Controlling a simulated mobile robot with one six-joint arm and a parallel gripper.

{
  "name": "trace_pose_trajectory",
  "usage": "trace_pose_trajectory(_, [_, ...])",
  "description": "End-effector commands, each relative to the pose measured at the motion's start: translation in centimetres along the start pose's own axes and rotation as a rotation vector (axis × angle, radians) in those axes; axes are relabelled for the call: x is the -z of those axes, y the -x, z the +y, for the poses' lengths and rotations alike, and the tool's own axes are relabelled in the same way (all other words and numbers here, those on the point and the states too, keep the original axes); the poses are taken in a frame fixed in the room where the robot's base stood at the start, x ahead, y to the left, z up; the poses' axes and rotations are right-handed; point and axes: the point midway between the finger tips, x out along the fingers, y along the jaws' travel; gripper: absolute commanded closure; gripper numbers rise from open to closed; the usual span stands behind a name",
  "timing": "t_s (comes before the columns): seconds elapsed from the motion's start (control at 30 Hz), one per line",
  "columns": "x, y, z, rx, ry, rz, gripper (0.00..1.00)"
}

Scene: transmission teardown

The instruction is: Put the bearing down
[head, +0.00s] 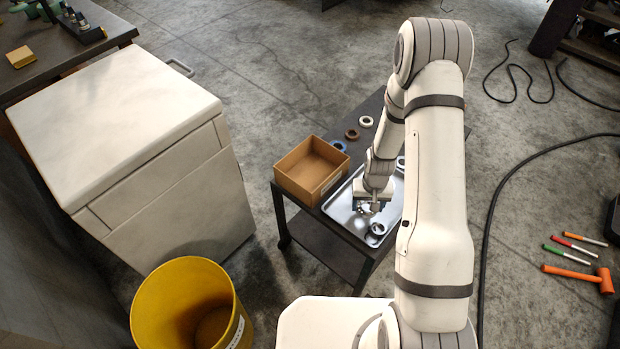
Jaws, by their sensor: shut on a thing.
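My gripper (371,208) points down over the metal tray (341,213) on the low black cart. It is shut on the bearing, a small light ring with a dark centre (377,229), just below the fingers. The view is too small and far to tell whether the ring touches the tray. My arm hides the right part of the tray.
An open cardboard box (311,170) stands left of the tray. A blue ring (340,146), a brown ring (352,134) and a white ring (366,121) lie behind it on the cart (375,107). A yellow bin (190,305) and white cabinet (125,125) stand left.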

Motion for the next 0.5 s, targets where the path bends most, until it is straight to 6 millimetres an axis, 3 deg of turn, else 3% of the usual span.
trace_pose_trajectory(0.07, [2.6, -0.4, -1.2, 0.000, 0.009, 0.014, 0.67])
trace_pose_trajectory(0.2, [6.9, 1.5, -3.7, 0.001, 0.015, 0.014, 0.67])
trace_pose_trajectory(0.33, [9.5, 4.1, -5.9, 0.001, 0.019, 0.012, 0.67])
trace_pose_trajectory(0.5, [12.6, 5.1, -11.2, 0.001, 0.032, 0.006, 0.67])
